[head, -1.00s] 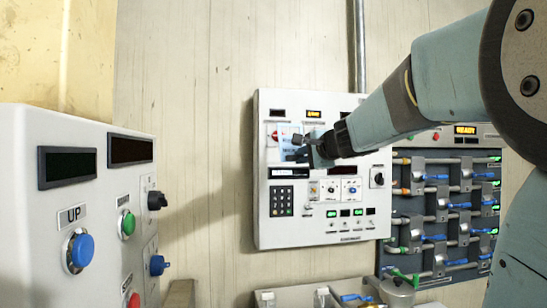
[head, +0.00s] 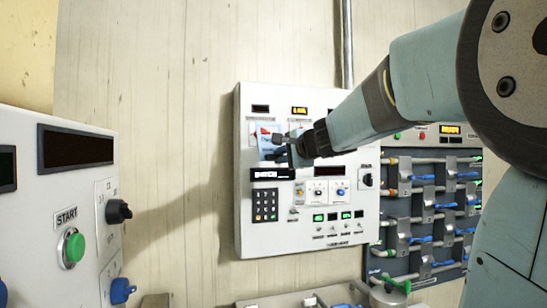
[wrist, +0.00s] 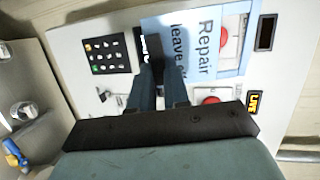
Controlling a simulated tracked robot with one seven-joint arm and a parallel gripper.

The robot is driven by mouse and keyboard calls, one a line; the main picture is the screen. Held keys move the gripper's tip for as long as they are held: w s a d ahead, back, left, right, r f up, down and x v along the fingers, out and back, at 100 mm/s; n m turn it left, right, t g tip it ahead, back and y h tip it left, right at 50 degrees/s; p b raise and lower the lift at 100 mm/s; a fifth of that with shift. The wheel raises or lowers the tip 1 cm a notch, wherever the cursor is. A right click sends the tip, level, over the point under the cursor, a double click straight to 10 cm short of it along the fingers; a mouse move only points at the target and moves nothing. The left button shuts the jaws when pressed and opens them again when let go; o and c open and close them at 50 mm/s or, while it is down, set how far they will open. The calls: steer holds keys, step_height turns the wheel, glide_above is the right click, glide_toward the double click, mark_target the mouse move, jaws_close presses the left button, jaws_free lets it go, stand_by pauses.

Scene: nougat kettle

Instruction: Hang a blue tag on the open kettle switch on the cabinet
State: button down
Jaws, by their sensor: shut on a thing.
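My gripper (head: 284,151) is shut on a light blue tag (head: 267,150) in front of the upper left of the white cabinet (head: 290,234). In the wrist view, the fingers (wrist: 160,85) hold the lower edge of the tag (wrist: 195,30), which reads "Repair leave". A red round part (wrist: 223,37) shows at the tag's top end, below a dark display (wrist: 266,32). I cannot tell whether the tag hangs on a switch there. A second red part (wrist: 211,100) sits below the lit orange display (wrist: 255,103). The gripper hides part of the panel.
A keypad (head: 265,204) and small knobs sit lower on the cabinet. A dark rack with blue handles (head: 423,240) stands to the right. A white control box with a green START button (head: 73,247) is close on the left. A low bench (head: 290,302) lies below.

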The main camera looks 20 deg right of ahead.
steer(key=shift+w, duration=0.1)
steer(key=shift+w+f, duration=0.25)
steer(key=shift+w, duration=1.8)
steer(key=shift+w+f, duration=0.2)
steer(key=shift+w, duration=1.85)
steer(key=c, duration=1)
jaws_free()
